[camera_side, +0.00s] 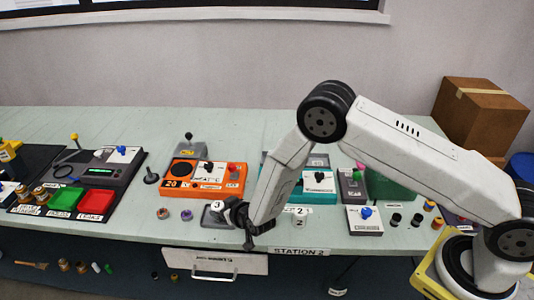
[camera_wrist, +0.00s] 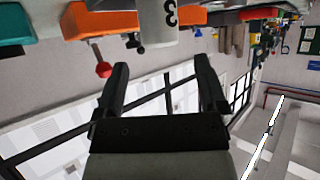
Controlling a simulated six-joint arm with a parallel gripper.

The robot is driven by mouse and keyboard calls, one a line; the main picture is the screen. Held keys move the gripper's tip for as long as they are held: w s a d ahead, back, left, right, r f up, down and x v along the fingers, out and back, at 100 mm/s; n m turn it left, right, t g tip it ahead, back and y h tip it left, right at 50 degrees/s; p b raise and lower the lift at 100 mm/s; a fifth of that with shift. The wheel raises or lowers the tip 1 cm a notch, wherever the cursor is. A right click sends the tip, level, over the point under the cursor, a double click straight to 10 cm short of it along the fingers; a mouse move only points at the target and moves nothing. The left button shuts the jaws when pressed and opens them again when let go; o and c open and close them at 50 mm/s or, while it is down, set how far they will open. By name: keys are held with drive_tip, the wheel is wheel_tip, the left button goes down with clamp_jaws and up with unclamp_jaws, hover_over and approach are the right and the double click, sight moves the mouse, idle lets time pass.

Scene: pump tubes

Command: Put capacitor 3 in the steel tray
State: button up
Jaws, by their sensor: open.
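Capacitor 3 (camera_side: 217,205) is a pale cylinder marked "3" near the front of the bench, just left of my gripper (camera_side: 238,220) and partly hidden by it. In the wrist view, capacitor 3 (camera_wrist: 155,22) shows at the top edge, its number upside down, and is cut off by the frame. My gripper's two black fingers (camera_wrist: 163,78) are apart with nothing between them. The capacitor appears beyond the fingertips, not between them. A grey flat piece (camera_side: 208,218) lies around the capacitor's foot. I cannot tell which thing is the steel tray.
An orange device (camera_side: 180,173) stands behind the capacitor, with a grey piece (camera_side: 190,148) behind it. A capacitor marked "2" (camera_side: 300,212) stands to the right. Green (camera_side: 66,197) and red (camera_side: 96,202) bins sit at the left. Small rings (camera_side: 163,213) lie on the bench.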

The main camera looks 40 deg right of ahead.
drive_tip(key=v, duration=0.7)
idle(0.7)
drive_tip(key=s+d+r+g, duration=0.45)
drive_tip(key=d+r, duration=0.25)
drive_tip(key=r, duration=0.2)
drive_tip(key=s+d+r+g, duration=0.2)
drive_tip(key=s+d+r, duration=0.1)
drive_tip(key=s, duration=0.5)
drive_tip(key=s+d+r+g, duration=0.3)
drive_tip(key=s+d, duration=0.2)
drive_tip(key=s, duration=0.3)
drive_tip(key=shift+r, duration=0.15)
